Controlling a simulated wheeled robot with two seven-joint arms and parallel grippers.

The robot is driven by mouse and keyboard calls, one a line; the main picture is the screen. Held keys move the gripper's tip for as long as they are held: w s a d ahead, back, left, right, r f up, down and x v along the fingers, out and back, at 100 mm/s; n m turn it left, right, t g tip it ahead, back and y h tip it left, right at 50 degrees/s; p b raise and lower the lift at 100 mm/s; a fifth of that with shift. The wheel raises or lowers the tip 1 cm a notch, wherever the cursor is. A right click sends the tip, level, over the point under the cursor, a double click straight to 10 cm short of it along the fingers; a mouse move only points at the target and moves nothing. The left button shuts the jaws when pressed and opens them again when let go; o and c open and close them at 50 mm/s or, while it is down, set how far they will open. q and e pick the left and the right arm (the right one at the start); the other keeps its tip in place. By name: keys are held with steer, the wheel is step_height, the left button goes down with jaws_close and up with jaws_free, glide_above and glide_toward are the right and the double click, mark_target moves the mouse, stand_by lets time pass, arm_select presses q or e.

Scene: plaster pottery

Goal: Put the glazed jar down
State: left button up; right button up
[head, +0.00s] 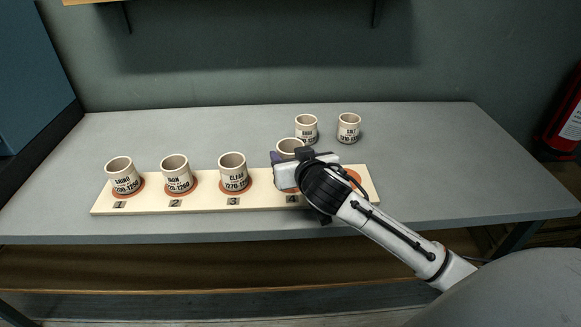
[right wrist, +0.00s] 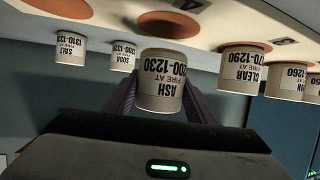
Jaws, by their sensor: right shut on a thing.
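The glazed jar in hand is a cream cylinder labelled ASH; it shows in the right wrist view (right wrist: 160,85), where the picture is upside down. My right gripper (head: 290,160) is shut on it, one finger on each side. In the head view the jar's rim (head: 290,146) shows behind the gripper, over spot 4 of the pale board (head: 150,205). A terracotta disc (right wrist: 168,25) shows beyond the jar's base in the wrist view, with a visible gap. The gripper hides most of spot 4 in the head view. My left gripper is not in view.
Jars stand on discs at spots 1 (head: 122,176), 2 (head: 176,174) and 3 (head: 232,173). Two more jars, one left (head: 306,128) and one right (head: 349,128), stand on the grey table (head: 440,160) behind the board. The disc at the board's right end (head: 352,177) looks bare.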

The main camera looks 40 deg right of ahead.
steer(key=shift+f, duration=1.55)
steer(key=shift+f, duration=0.25)
steer(key=o, duration=1.1)
steer(key=shift+o, duration=0.2)
steer(key=shift+r, duration=0.1)
steer(key=shift+r, duration=0.25)
steer(key=v, duration=1.2)
steer(key=shift+f, duration=0.15)
